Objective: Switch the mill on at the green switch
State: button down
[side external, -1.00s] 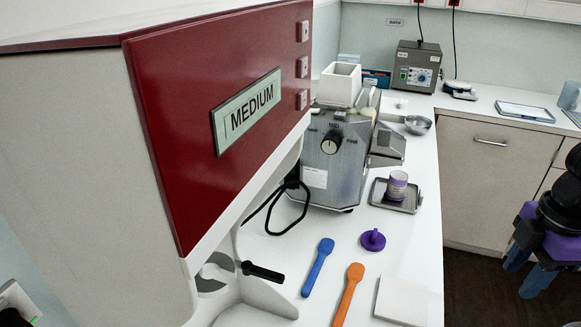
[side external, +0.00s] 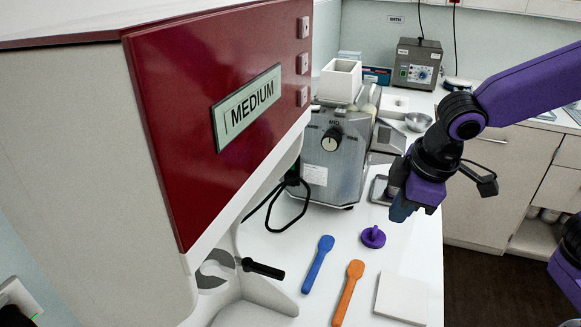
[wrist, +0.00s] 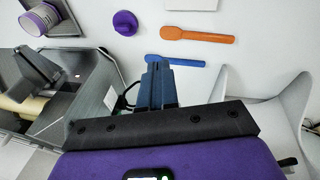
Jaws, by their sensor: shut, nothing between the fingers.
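The mill (side external: 335,180) is a grey metal machine with a black knob (side external: 331,140) marked MID on its front and a white hopper (side external: 340,80) on top. Part of its grey body (wrist: 85,95) shows at the left of the wrist view. I cannot make out a green switch on the mill in either view. My gripper (side external: 401,211) has blue fingers and hangs to the right of the mill, apart from it, over the small tray. In the wrist view my gripper (wrist: 157,68) is shut with nothing in it.
A grey tray (side external: 377,191) with a purple-labelled jar (wrist: 42,18) is partly hidden behind my gripper. A purple lid (side external: 372,237), blue spatula (side external: 318,264), orange spatula (side external: 348,292) and white tile (side external: 402,298) lie on the counter. A tall red-fronted machine (side external: 220,110) blocks the left.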

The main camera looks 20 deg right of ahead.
aim_at(291, 164)
jog(key=w+a+r+m+t, duration=0.1)
jog(key=w+a+t, duration=0.1)
jog(key=w+a, duration=0.3)
jog(key=w+a+r+m+t+h, duration=0.1)
jog(key=w+a, duration=0.5)
jog(key=w, duration=0.8)
jog(key=shift+a+r+m+t, duration=0.25)
jog(key=shift+r+m+t, duration=0.05)
jog(key=shift+m+t, duration=0.1)
jog(key=shift+w+d+f, duration=0.6)
jog(key=shift+w+f, duration=0.8)
jog(key=shift+f, duration=0.05)
jog(key=shift+w+d+f, duration=0.55)
jog(key=shift+w+f, duration=0.85)
jog(key=shift+f, duration=0.1)
jog(key=shift+w+d+f, duration=0.6)
jog(key=shift+w+f, duration=0.8)
jog(key=shift+f, duration=0.05)
jog(key=shift+w+d, duration=0.1)
jog(key=shift+w+f, duration=0.1)
